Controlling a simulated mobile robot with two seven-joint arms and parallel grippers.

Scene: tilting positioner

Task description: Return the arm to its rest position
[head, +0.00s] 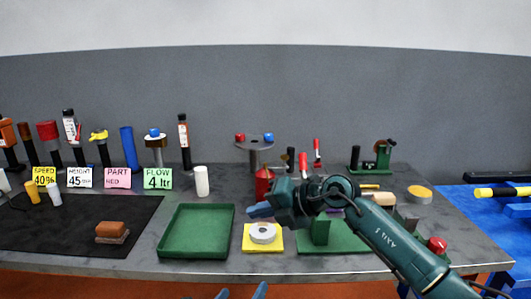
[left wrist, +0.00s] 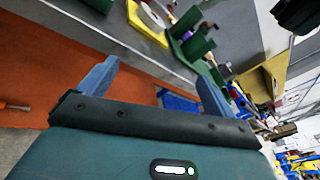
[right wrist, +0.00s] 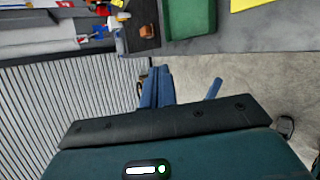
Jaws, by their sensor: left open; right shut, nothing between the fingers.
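My right arm (head: 385,240) reaches in from the lower right of the head view, over the table. The right arm hides part of the green fixture.
The table holds a green tray (head: 163,246), a yellow plate (head: 248,245) with a grey ring (head: 263,232), a green fixture (head: 320,231) and a red can (head: 263,182). A brown block (head: 110,229) lies on the dark mat (head: 50,215). Tools and label cards stand at the back left.

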